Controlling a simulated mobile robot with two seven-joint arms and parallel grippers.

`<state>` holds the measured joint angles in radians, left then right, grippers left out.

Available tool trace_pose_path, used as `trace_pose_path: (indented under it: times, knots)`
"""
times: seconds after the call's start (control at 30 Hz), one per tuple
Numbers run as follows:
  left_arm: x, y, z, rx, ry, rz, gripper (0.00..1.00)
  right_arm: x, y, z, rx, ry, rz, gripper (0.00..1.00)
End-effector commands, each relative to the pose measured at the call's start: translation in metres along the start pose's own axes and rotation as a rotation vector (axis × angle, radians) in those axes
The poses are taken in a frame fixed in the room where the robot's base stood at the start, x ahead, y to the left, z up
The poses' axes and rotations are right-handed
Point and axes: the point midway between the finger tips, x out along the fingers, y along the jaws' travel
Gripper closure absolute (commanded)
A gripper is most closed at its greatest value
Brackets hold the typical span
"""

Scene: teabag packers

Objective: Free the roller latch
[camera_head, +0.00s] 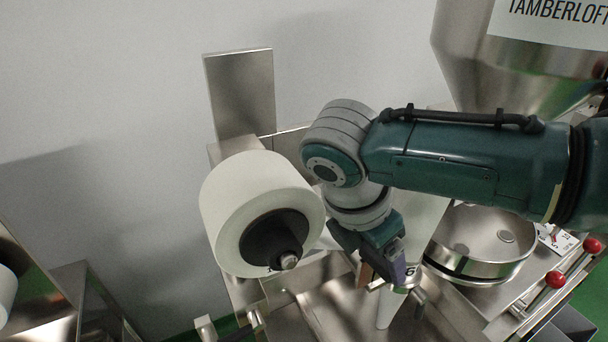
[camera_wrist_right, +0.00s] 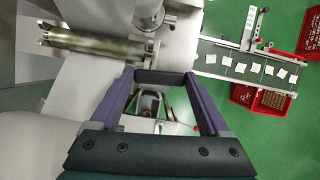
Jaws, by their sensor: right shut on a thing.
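My right gripper (camera_head: 388,276) reaches down among the metal parts to the right of the large white paper roll (camera_head: 225,205). In the right wrist view its two purple fingers (camera_wrist_right: 160,78) are spread wide, with a dark bar (camera_wrist_right: 160,76) spanning between their tips. I take this bar to be the grip of the roller latch; the fingers close on its ends. A metal roller (camera_wrist_right: 90,42) lies just beyond the left finger. In the head view the arm and gripper hide most of the latch. My left gripper is not in view.
A steel hopper (camera_head: 520,75) stands at the upper right, above a round metal drum (camera_head: 485,235). Red knobs (camera_head: 555,279) stick out at the right. The wrist view shows a conveyor (camera_wrist_right: 210,57) with several white teabags and red crates (camera_wrist_right: 241,94) beside it.

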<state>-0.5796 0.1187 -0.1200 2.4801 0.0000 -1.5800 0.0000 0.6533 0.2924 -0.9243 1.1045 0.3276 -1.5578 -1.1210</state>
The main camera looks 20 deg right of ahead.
Motion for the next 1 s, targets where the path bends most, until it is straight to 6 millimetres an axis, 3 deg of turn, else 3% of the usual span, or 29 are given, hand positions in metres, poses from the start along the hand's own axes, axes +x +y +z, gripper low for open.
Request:
trace_pose_path:
  times: [0.3, 0.8, 0.83, 1.0]
  knots:
    - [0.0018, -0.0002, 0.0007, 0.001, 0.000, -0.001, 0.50, -0.0014, 0.0006, -0.0020, 0.096, 0.000, -0.042, 0.76]
    - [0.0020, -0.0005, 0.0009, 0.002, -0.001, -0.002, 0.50, -0.0016, 0.0007, -0.0021, 0.113, 0.001, -0.048, 0.76]
    - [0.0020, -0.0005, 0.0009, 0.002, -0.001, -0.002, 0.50, -0.0016, 0.0007, -0.0021, 0.113, 0.001, -0.048, 0.18]
    - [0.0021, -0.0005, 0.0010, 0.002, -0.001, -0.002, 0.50, -0.0013, 0.0009, -0.0020, 0.111, 0.000, -0.047, 0.00]
